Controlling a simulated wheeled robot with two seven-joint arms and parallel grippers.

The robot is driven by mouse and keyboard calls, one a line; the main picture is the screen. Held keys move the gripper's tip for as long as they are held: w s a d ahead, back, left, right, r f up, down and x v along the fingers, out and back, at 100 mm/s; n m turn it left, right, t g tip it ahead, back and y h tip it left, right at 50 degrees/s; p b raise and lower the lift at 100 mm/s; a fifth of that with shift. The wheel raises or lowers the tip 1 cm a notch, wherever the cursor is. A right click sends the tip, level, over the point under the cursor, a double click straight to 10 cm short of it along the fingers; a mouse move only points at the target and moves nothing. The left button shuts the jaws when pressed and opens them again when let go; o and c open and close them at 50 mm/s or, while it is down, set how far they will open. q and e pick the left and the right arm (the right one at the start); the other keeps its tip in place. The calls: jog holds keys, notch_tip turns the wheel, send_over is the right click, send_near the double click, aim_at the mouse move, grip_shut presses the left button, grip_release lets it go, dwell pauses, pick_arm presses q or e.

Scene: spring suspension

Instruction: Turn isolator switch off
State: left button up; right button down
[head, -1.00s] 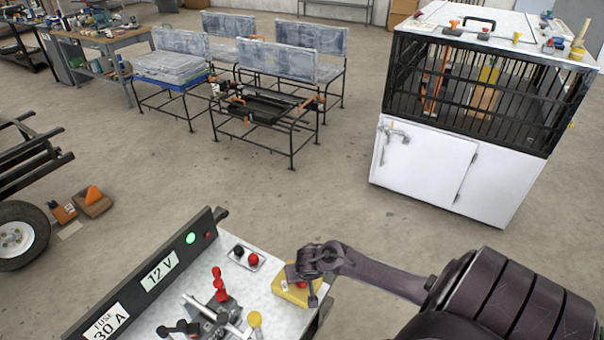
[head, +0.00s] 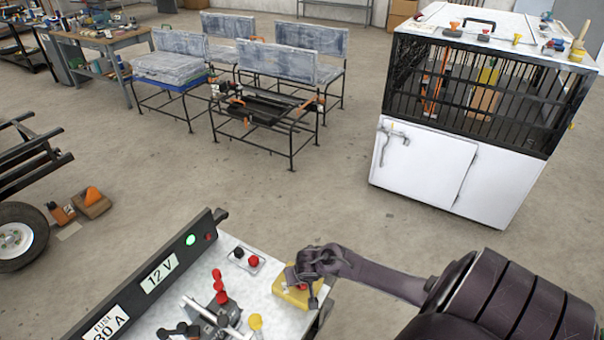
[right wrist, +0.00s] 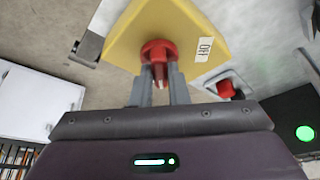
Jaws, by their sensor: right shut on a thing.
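The isolator switch has a red knob (right wrist: 158,50) on a yellow plate (right wrist: 185,18) with a white OFF label (right wrist: 205,49) beside it, seen in the right wrist view. My right gripper (right wrist: 158,78) is shut on the knob, one finger on each side. In the head view the yellow plate (head: 284,287) sits at the right end of the white panel top (head: 262,318). My right gripper (head: 304,284) is over it and hides most of the red knob. My left gripper is not in view.
A black fuse board (head: 150,282) with a lit green lamp (head: 190,239) edges the panel. The floor beyond is clear up to a white cabinet (head: 425,165).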

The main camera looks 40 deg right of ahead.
jog(key=shift+d+r+n+y+p, duration=0.15)
jog(key=shift+n+y+p, duration=0.35)
jog(key=shift+n, duration=0.6)
jog(key=shift+n+t+p, duration=0.3)
jog(key=shift+n+p, duration=0.05)
jog(key=shift+n, duration=0.55)
jog(key=n+y, duration=0.1)
jog(key=n, duration=0.1)
jog(key=shift+d+n+y, duration=0.15)
jog(key=shift+n+y, duration=0.15)
jog(key=shift+n, duration=0.1)
jog(key=shift+f+n+y, duration=0.2)
jog(key=shift+n+y, duration=0.1)
jog(key=shift+n, duration=0.6)
jog(key=n+b, duration=0.1)
jog(key=n+y+b, duration=0.1)
jog(key=n, duration=0.1)
jog(key=shift+w+d+f+n+g, duration=0.1)
jog(key=shift+d+n+g, duration=0.05)
jog(key=shift+n+g, duration=0.2)
jog(key=n+g+y+b, duration=0.1)
jog(key=n+b, duration=0.2)
jog(key=shift+n+g+y+b, duration=0.35)
jog(key=shift+n+y+b, duration=0.05)
jog(key=shift+n+b, duration=0.7)
